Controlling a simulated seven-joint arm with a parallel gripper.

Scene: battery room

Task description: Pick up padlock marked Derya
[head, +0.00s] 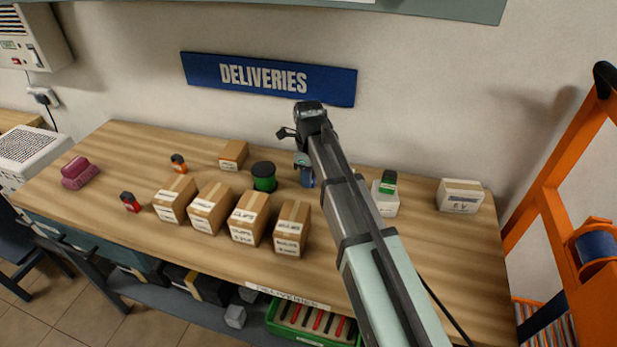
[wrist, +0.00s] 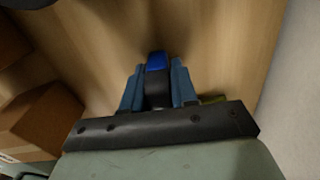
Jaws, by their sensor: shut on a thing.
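My gripper (wrist: 157,84) is shut on a small blue and black thing (wrist: 157,63), which looks like a padlock, held between its two blue fingers. In the head view my gripper (head: 304,162) is over the back of the bench, right of the green and black spool. The blue thing (head: 307,179) shows just below it, at or near the wood; I cannot tell if it touches. No name on it is readable. Other small padlock-like things are orange (head: 178,163), red (head: 130,202) and green (head: 389,182), the green one on a white box (head: 384,204).
Several cardboard boxes (head: 209,208) stand in a row at the bench's front middle, with another box (head: 233,155) behind. The green and black spool (head: 263,177) is close left of my gripper. A white box (head: 460,197) stands at the right. The wall is close behind.

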